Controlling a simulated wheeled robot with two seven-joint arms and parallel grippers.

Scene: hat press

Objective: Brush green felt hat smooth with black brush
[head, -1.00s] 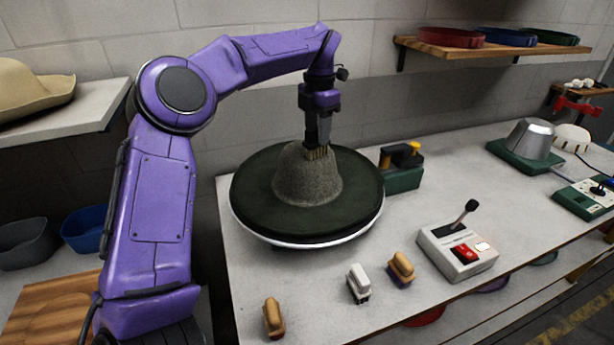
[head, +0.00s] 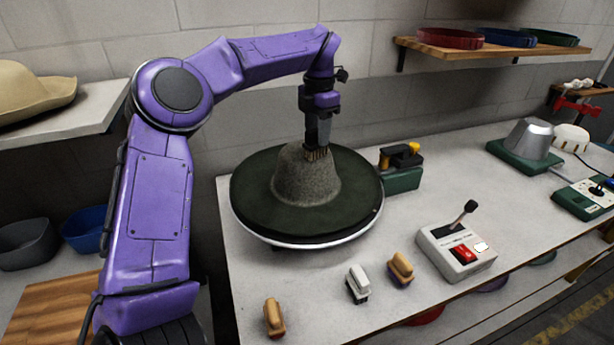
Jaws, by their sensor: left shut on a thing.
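The felt hat (head: 262,207) lies brim down on a round white-edged turntable (head: 300,245). Its wide brim is dark green; its crown (head: 305,185) looks grey-green and rough. My left gripper (head: 318,138) comes down from above, behind the crown's top right. The bristles seem to touch the felt, but exact contact is hard to tell. The brush's body is mostly hidden by the gripper. My right gripper is not in view.
Three other brushes, tan (head: 274,316), white (head: 358,284) and tan with purplish bristles (head: 400,267), lie in front. A lever control box (head: 456,252) stands right; a green holder (head: 402,176) sits behind the turntable. The bench between them is clear.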

